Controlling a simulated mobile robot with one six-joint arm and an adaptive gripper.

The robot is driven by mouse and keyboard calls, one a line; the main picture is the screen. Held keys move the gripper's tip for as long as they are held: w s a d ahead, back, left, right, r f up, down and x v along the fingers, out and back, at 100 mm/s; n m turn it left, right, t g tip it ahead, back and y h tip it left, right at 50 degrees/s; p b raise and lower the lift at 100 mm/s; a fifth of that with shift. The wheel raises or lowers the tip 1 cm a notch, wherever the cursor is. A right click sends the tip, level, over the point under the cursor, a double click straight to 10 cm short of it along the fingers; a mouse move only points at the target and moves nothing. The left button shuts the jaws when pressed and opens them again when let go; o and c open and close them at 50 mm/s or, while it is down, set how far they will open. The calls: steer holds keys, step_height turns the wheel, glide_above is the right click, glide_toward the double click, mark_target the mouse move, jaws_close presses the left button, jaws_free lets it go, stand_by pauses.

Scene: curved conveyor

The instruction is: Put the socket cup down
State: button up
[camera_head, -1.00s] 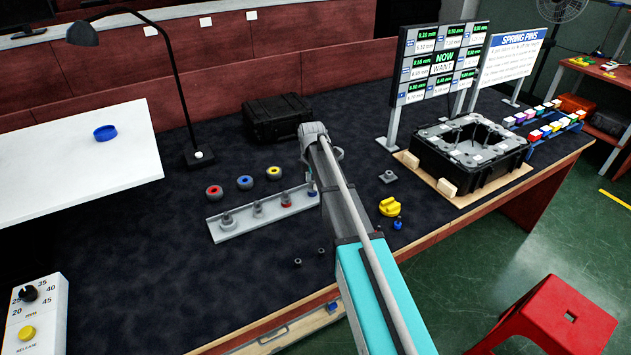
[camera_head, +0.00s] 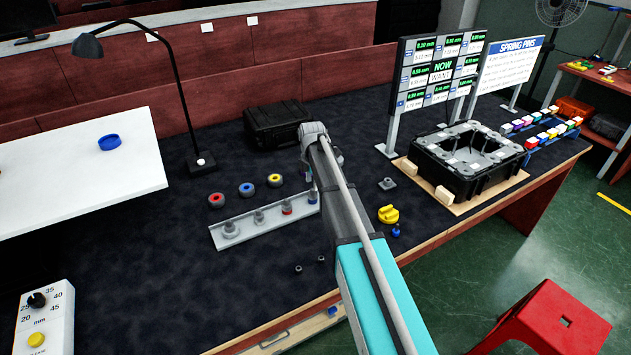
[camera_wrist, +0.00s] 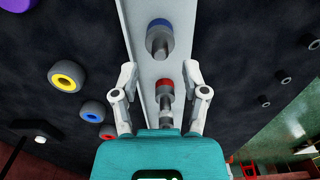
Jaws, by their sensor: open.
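Several grey socket cups stand upright on a pale rail (camera_head: 222,240). One has a red band (camera_head: 286,208) and one at the right end has a blue band (camera_head: 312,196); I cannot tell which is the task's cup. In the wrist view my gripper (camera_wrist: 161,72) is open, its fingers apart on either side of the rail. The red-banded cup (camera_wrist: 164,92) shows between the fingers, with visible gaps to both. The blue-banded cup (camera_wrist: 160,42) is just beyond the fingertips. My arm mostly hides the gripper in the head view.
Rings with red (camera_head: 216,200), blue (camera_head: 246,189) and yellow (camera_head: 275,180) centres lie behind the rail. A black case (camera_head: 277,126) and a lamp (camera_head: 200,165) stand farther back. A yellow knob (camera_head: 388,214) and a black tray (camera_head: 445,176) are to the right.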

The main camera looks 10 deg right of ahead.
mark_target(313, 191)
step_height(313, 191, up, 9)
steer(key=p, duration=0.8)
steer(key=shift+f, duration=0.15)
stand_by(0.5)
steer(key=shift+s, duration=0.1)
steer(key=s+d+m, duration=0.1)
steer(key=s+m, duration=2)
steer(key=s, duration=0.8)
steer(key=shift+s+m, duration=0.15)
steer(key=shift+m, duration=0.15)
